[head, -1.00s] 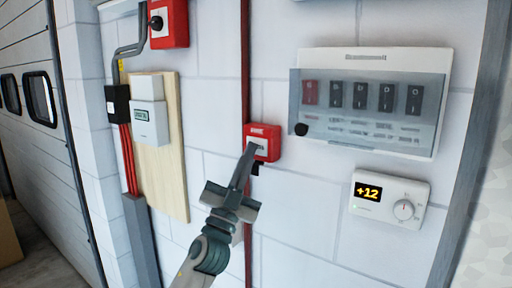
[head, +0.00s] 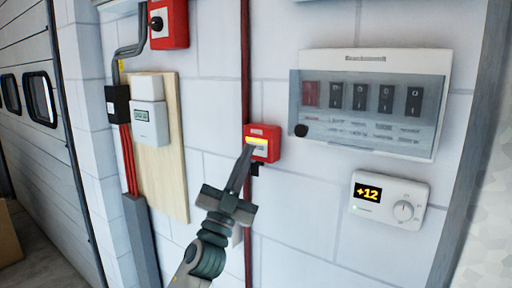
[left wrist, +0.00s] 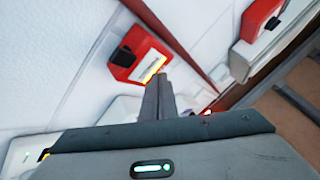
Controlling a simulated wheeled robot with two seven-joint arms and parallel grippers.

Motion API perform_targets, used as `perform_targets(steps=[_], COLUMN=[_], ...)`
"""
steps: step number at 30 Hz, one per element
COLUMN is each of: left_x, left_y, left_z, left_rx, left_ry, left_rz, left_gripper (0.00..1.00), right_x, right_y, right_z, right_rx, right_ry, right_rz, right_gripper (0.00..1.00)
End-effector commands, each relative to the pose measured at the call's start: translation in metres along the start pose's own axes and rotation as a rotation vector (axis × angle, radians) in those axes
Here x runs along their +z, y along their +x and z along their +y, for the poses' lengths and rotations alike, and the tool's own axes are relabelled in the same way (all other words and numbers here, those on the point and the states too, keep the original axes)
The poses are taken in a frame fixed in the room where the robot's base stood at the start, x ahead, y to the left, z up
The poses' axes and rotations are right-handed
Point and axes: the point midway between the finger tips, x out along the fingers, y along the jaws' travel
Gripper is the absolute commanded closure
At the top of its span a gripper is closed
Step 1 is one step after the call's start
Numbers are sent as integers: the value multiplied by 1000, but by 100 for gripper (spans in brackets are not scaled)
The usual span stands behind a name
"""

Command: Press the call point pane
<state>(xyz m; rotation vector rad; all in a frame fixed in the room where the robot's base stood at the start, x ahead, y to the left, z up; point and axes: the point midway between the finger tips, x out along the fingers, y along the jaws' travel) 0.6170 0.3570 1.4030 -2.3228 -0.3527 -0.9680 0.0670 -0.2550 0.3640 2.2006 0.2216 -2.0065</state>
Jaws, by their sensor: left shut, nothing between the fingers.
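The red call point (head: 266,133) is fixed to the white block wall, in the middle of the head view. Its pane (head: 258,146) is pale, with a bright yellow band along the upper part. My left gripper (head: 247,152) is shut and empty, its fingertips at the pane's lower left and seeming to touch it. In the left wrist view the call point (left wrist: 139,54) is ahead of the shut fingertips (left wrist: 159,78), with a yellow glow at the pane's edge. The fingertips hide part of the pane. My right gripper is not in view.
A breaker box (head: 372,60) with a clear cover and a thermostat (head: 390,199) reading +12 are to the right. A dark red pipe (head: 245,60) runs vertically behind the call point.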

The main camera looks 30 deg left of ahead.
Motion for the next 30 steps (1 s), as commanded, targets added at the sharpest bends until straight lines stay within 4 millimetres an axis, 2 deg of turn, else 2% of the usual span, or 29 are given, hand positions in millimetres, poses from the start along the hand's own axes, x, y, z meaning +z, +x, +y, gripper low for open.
perform_targets(steps=[10,30], left_x=[-4,-30], left_y=[-5,-40], left_z=[-4,-30], left_rx=[0,0], left_ry=[0,-1], left_rz=[-1,0], left_gripper=[100,100], right_x=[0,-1], right_y=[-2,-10], right_z=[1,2], right_rx=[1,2], right_ry=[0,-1], right_rz=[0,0], right_gripper=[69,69])
